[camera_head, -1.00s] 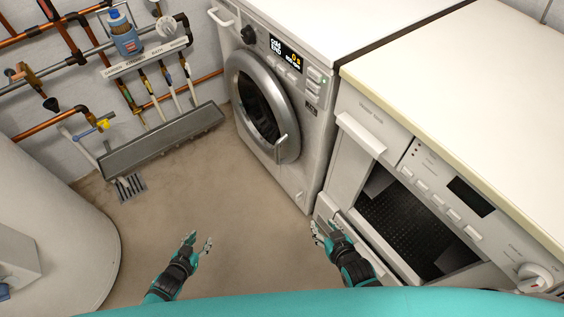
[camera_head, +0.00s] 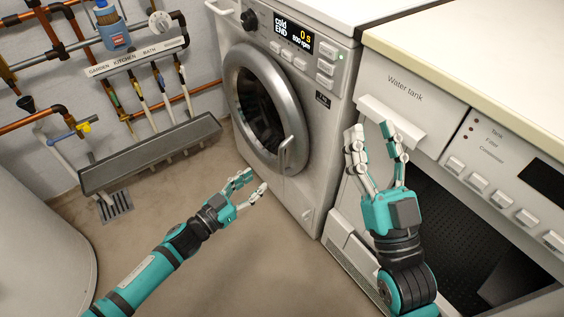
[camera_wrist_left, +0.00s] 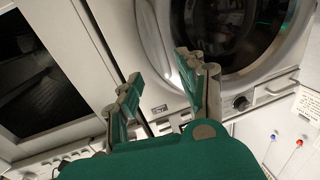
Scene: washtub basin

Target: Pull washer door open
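The washer (camera_head: 312,165) stands at the back with its round silver-rimmed door (camera_head: 240,95) shut. The door handle (camera_head: 285,155) is a pale upright bar on the door's lower right rim. My left gripper (camera_head: 255,182) is open and empty, just below and left of the handle, apart from it. In the left wrist view the left gripper (camera_wrist_left: 163,86) shows spread fingers pointing toward the door (camera_wrist_left: 255,60), and the handle (camera_wrist_left: 152,38) lies beyond them. My right gripper (camera_head: 372,132) is open and empty, raised in front of the neighbouring machine.
A second machine with a "Water tank" drawer (camera_head: 405,88) and an open dark front (camera_head: 450,225) stands right of the washer. A grey trough (camera_head: 150,153) and pipes line the wall at left. The floor (camera_head: 150,215) before the washer is clear, with a drain (camera_head: 116,203).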

